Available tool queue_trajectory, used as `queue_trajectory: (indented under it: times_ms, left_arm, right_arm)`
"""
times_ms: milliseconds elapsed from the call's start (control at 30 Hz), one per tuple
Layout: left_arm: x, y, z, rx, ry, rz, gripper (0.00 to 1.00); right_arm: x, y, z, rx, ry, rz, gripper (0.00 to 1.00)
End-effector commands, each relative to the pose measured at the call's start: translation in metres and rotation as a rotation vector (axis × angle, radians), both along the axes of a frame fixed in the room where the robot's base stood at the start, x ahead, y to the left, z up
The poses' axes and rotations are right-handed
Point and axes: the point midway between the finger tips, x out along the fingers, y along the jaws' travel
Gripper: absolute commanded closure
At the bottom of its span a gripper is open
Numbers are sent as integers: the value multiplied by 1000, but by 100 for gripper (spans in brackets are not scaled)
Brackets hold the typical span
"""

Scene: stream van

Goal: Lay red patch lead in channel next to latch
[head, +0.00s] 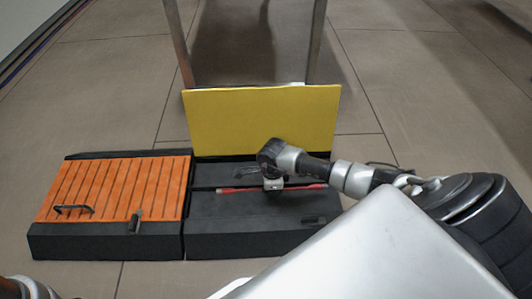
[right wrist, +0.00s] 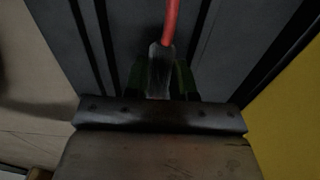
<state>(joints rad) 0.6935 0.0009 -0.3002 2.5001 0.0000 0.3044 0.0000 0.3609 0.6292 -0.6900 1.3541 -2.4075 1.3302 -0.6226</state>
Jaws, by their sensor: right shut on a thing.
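The red patch lead (head: 304,187) stretches left to right across the black ramp section (head: 230,222), along one of its dark channels. My right gripper (head: 273,184) points down and is shut on the lead near its middle in the head view. In the right wrist view, the red lead (right wrist: 171,22) runs up from a grey piece (right wrist: 160,72) between the fingers. I cannot tell whether the lead is in the channel or just above it. A small dark latch-like piece (head: 314,220) sits near the right front of the black section.
A yellow panel (head: 262,120) stands upright along the back edge of the black section. An orange slatted lid (head: 110,187) with a black handle (head: 74,209) covers the left section. Metal legs (head: 316,42) stand behind. Tiled floor is clear around.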

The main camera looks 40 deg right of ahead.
Motion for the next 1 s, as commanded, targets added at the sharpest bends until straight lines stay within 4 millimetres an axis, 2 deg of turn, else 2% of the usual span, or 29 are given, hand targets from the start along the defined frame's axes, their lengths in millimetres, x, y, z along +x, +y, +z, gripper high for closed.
queue_trajectory:
  times_ms: [33, 200, 333, 500, 567, 967, 1000]
  left_arm:
    - [-2, 0, -8, 0, -7, 0, 61]
    - [-1, 0, -14, 0, -4, 0, 61]
    - [-1, 0, -22, 0, -4, 0, 61]
    - [-1, 0, -45, 1, -4, 1, 61]
    - [-1, 0, -50, 1, -4, 1, 61]
    - [-1, 0, -51, 1, -4, 0, 61]
    - [-1, 0, -50, 1, -4, 0, 61]
  right_arm:
    - [0, 9, -10, 2, -1, 2, 100]
    - [0, 23, -15, -1, -2, 0, 100]
    - [0, 24, -24, -1, -1, -1, 100]
    - [-1, 24, -51, -1, 1, 0, 100]
    - [0, 24, -56, 0, 0, -1, 100]
    - [0, 23, -58, -1, 0, 1, 100]
    - [0, 24, -57, -1, 0, 1, 70]
